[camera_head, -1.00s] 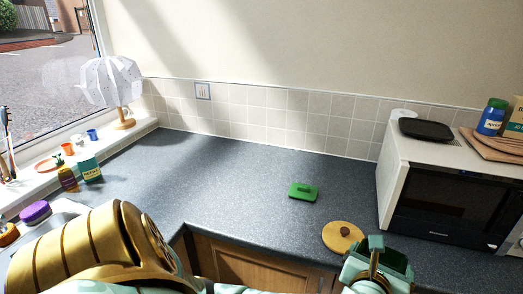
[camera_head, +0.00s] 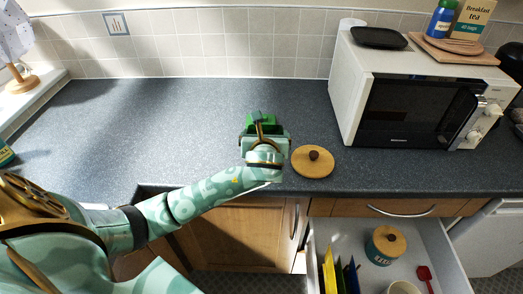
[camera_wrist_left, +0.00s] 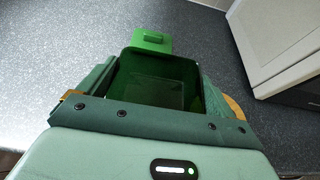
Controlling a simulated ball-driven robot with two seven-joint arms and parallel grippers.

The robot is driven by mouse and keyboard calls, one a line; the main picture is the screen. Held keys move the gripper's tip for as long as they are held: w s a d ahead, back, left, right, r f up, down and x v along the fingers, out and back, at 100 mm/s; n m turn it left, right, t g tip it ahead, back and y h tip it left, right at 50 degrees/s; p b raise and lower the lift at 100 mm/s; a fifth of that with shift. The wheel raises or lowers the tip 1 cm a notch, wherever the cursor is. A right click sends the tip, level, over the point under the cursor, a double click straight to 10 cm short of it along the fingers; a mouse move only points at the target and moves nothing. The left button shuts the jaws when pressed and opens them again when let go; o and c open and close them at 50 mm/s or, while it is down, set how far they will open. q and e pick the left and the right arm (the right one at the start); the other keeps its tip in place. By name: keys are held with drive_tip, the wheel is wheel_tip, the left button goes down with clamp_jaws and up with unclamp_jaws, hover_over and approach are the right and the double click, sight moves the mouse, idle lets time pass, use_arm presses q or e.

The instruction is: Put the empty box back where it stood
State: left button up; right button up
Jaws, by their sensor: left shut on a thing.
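The green box (camera_wrist_left: 158,82) is in the left wrist view, open at the top and empty inside. My left gripper (camera_head: 265,133) is shut on it, with a finger on either side. In the head view the box is mostly hidden by my gripper, over the worktop near its front edge. I cannot tell whether it touches the worktop. A bright green lid (camera_wrist_left: 151,41) with a small raised grip lies on the worktop just beyond the box; in the head view only a little of it (camera_head: 259,116) shows past my gripper. My right gripper is not in view.
A round wooden lid (camera_head: 313,163) lies right of my left gripper. A white microwave (camera_head: 352,92) stands farther right. Below, an open drawer (camera_head: 447,252) holds a lidded teal canister (camera_head: 379,254), a red scoop (camera_head: 425,274) and upright folders. The worktop (camera_head: 190,125) at left is clear.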

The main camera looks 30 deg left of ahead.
use_arm(q)
drive_tip(key=shift+w+a+f+b, duration=0.2)
drive_tip(key=shift+w+a+f, duration=0.15)
drive_tip(key=shift+f, duration=0.25)
drive_tip(key=shift+w+a+f+b, duration=0.15)
drive_tip(key=shift+w+a+f, duration=0.15)
drive_tip(key=shift+f, duration=0.3)
drive_tip(key=shift+w+a+f, duration=0.2)
drive_tip(key=shift+a+f, duration=0.1)
drive_tip(key=shift+f, duration=0.1)
wheel_tip(320, 180, down, 4)
drive_tip(key=shift+a+r+b, duration=0.1)
drive_tip(key=shift+r+b, duration=0.1)
drive_tip(key=shift+b, duration=0.9)
drive_tip(key=shift+r, duration=0.2)
